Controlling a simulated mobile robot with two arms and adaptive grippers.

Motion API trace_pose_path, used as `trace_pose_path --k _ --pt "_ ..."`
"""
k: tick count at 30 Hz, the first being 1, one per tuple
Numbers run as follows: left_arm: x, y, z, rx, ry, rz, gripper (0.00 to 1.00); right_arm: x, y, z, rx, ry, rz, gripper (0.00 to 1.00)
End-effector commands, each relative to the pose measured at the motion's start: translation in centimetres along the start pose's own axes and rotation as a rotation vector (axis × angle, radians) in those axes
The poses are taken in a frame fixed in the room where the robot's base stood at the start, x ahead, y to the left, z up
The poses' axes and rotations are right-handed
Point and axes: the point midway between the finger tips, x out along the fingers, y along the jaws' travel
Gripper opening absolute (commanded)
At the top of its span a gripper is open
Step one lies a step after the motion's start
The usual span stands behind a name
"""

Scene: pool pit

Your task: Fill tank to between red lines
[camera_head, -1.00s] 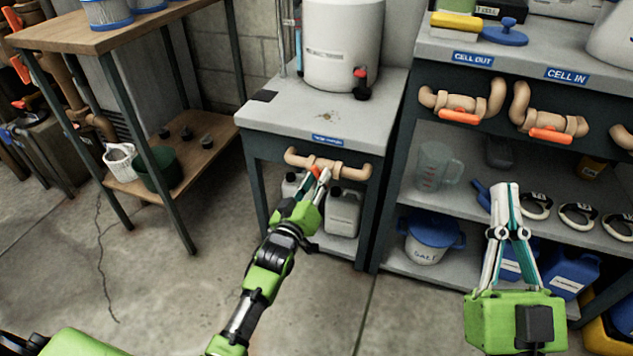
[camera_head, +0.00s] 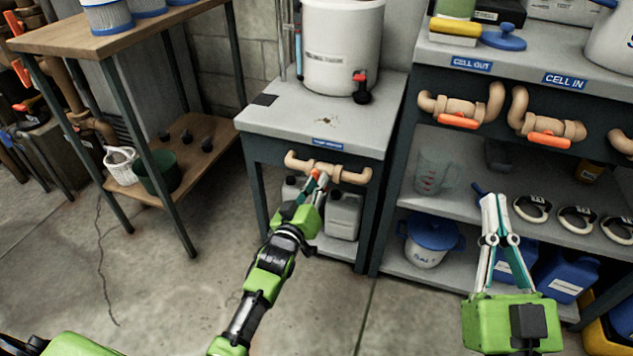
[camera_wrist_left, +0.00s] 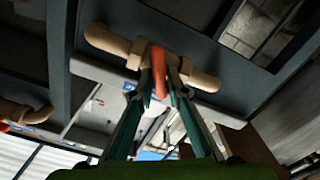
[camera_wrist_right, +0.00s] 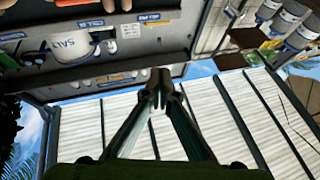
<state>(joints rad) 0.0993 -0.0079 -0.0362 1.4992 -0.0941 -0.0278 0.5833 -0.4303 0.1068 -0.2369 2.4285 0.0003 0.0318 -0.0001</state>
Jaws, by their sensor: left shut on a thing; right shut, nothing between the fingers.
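A white tank (camera_head: 342,40) with a red-and-black tap (camera_head: 361,88) stands on the small grey table; I see no red lines on its visible side. A tan pipe valve (camera_head: 345,174) is mounted below the table's front edge. My left gripper (camera_head: 319,179) is shut on the valve's orange-red handle (camera_head: 314,173). The left wrist view shows the handle (camera_wrist_left: 159,72) between the fingers, pointing toward the camera, in front of the pipe (camera_wrist_left: 112,41). My right gripper (camera_head: 493,202) is shut and empty, in front of the right shelf; its closed fingertips (camera_wrist_right: 160,82) show in the right wrist view.
The right shelf has two orange-handled valves (camera_head: 458,121) (camera_head: 548,139) below the CELL OUT and CELL IN labels. A clear jug (camera_head: 432,172), a salt bucket (camera_head: 428,240) and blue containers stand lower. White jugs (camera_head: 344,214) sit under the table. A wooden rack (camera_head: 120,30) stands left.

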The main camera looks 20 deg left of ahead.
Motion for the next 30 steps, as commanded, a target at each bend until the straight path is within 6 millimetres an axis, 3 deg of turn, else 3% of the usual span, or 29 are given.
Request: trace_pose_path --k 8,15,21,30 --pt "0.0 0.2 -0.2 0.145 -0.002 -0.001 0.0 -1.5 0.9 6.8 -0.011 -0.349 0.018 0.0" --pt "0.0 0.3 -0.1 0.289 -0.002 -0.001 0.0 -5.0 1.8 11.9 -0.016 -0.635 0.036 0.0" --pt "0.0 0.3 0.0 0.397 -0.001 -0.001 0.0 -8.0 2.2 14.6 -0.017 -0.813 0.047 0.0" --pt "0.0 0.3 0.1 0.493 -0.001 -0.001 0.0 -10.9 2.6 16.3 -0.017 -0.953 0.057 0.0"
